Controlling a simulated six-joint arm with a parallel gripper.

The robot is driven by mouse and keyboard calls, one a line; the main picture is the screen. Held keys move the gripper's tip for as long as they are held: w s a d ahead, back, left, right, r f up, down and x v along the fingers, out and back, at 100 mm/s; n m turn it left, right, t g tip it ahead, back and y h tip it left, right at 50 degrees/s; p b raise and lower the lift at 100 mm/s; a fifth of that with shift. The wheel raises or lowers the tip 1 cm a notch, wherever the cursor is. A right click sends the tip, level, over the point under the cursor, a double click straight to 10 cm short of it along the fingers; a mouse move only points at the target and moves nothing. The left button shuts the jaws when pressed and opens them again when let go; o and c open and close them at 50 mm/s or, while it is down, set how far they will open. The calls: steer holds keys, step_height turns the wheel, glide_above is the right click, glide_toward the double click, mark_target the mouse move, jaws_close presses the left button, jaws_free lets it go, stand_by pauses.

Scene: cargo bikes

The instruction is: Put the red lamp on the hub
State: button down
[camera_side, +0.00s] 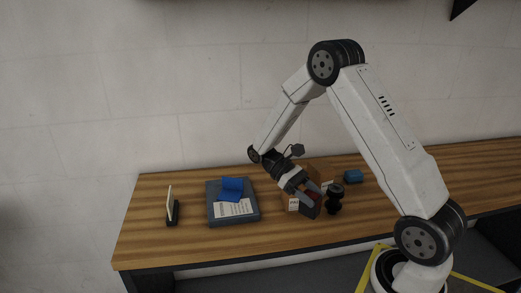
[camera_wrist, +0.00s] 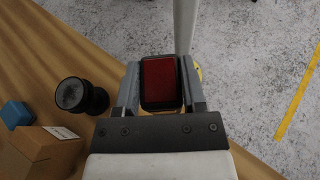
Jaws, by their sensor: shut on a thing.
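The red lamp (camera_wrist: 162,80), a dark-cased block with a red face, is between the two fingers of my gripper (camera_wrist: 160,88) in the wrist view. My gripper (camera_side: 311,192) is shut on it. The black, spool-shaped piece, which looks like the hub (camera_side: 335,199), stands upright just right of the lamp. In the wrist view the hub (camera_wrist: 80,96) is left of my gripper, apart from it.
A cardboard box (camera_wrist: 46,150) with a white label stands near the hub, partly behind my gripper in the side view. A blue block (camera_side: 353,176) lies behind the hub. A grey tray (camera_side: 213,213) with a blue item and paper, and a card stand (camera_side: 172,210), are at left.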

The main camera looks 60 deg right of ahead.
steer(key=s+d+r+n+t+h, duration=0.2)
steer(key=s+d+r+n+h, duration=0.1)
steer(key=d+n+h, duration=0.4)
step_height(320, 180, up, 6)
steer(key=n+t+h, duration=0.6)
steer(key=n+h, duration=0.1)
steer(key=n, duration=0.1)
glide_above(336, 188)
steer(key=shift+r, duration=0.2)
steer(key=shift+m, duration=0.3)
steer(key=shift+f, duration=2.25)
steer(key=shift+a+f, duration=0.1)
steer(key=shift+f, duration=0.05)
steer(key=shift+f, duration=1.65)
